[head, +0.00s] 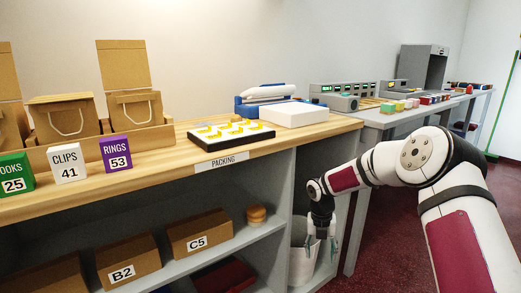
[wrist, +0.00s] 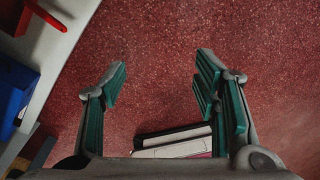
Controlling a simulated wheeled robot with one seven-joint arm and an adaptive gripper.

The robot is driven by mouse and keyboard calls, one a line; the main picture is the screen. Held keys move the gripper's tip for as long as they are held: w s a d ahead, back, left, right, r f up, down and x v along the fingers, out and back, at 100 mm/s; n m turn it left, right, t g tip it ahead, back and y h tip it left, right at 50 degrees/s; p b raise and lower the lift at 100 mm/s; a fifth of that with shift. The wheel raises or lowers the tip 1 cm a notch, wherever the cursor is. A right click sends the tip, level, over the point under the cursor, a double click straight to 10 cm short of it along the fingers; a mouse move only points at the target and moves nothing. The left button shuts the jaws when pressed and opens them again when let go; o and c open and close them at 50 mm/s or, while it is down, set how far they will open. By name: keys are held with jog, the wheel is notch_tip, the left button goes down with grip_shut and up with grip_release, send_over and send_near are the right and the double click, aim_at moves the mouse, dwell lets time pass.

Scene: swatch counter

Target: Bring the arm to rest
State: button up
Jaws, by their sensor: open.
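My arm (head: 455,215) reaches in from the right of the head view and bends down at the wrist. My gripper (head: 321,246) hangs fingers down beside the right end of the packing counter. It also shows in the wrist view (wrist: 160,66), with its green-padded fingers spread wide and nothing between them. Red floor lies below the fingers. A white bin (head: 299,268) is partly hidden behind my gripper; I cannot tell whether they touch.
The packing counter (head: 180,152) carries cartons, label boxes and a tray of yellow pieces. Its shelves hold boxes B2 (head: 129,260) and C5 (head: 200,232). A grey table (head: 376,123) stands behind my arm. The red floor (head: 385,255) shows clear beneath the arm.

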jog(key=s+d+r+m+h, duration=0.2)
jog(key=s+r+m, duration=1.4)
jog(key=s+r, duration=0.9)
jog(key=s+a+r+m+y, duration=0.1)
jog(key=s+m, duration=0.8)
jog(key=s, duration=0.4)
jog(key=s+a+r+m+y, duration=0.1)
jog(key=s+r+m+y, duration=0.1)
jog(key=s+m, duration=0.8)
notch_tip(320, 180, up, 38)
jog(key=s+n+t+p, duration=0.1)
jog(key=t+p, duration=0.3)
jog(key=p, duration=3.2)
jog(key=shift+s+f+n, duration=0.25)
jog(key=shift+s+n, duration=0.05)
jog(key=shift+s, duration=0.55)
